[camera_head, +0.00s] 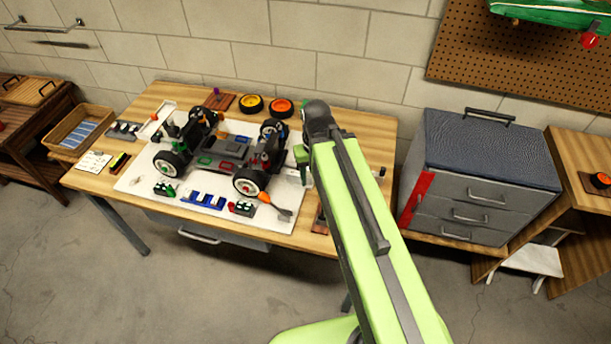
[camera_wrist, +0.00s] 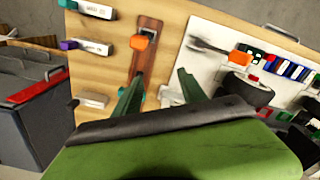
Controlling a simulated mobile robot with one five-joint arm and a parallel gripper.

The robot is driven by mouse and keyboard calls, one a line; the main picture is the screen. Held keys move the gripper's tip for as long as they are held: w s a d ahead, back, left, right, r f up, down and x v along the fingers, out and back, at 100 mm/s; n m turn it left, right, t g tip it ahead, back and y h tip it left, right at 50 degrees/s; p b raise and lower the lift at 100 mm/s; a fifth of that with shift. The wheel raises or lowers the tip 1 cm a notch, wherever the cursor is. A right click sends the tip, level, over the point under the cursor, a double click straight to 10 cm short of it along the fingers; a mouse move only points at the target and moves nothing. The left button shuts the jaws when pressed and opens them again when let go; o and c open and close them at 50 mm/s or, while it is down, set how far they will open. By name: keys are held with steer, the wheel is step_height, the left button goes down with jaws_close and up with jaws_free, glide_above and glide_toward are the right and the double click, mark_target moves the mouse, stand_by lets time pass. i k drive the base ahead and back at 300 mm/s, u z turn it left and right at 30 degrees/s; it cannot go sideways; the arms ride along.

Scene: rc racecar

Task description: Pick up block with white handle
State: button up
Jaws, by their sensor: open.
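My gripper (camera_wrist: 158,82) is open in the wrist view, its two green fingers spread and pointing down over the table. No held object shows. Several pale grey pieces with coloured ends lie to its left, one with a teal end (camera_wrist: 90,8), one with a purple end (camera_wrist: 86,46). I cannot tell which item is the block with white handle. In the head view the gripper (camera_head: 301,160) is over the table's right part, largely hidden by my arm.
A racecar chassis (camera_head: 228,150) stands on a white mat (camera_head: 135,182) on the wooden table (camera_head: 330,110). A screwdriver (camera_head: 271,199) and small parts lie around it. A grey drawer cabinet (camera_head: 470,195) stands right of the table. Bare wood shows along the table's back right.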

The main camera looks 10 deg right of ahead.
mark_target(292, 174)
steer(key=u, duration=1.2)
steer(key=k, duration=0.5)
steer(key=u, duration=0.25)
steer(key=i, duration=1)
steer(key=u, duration=0.05)
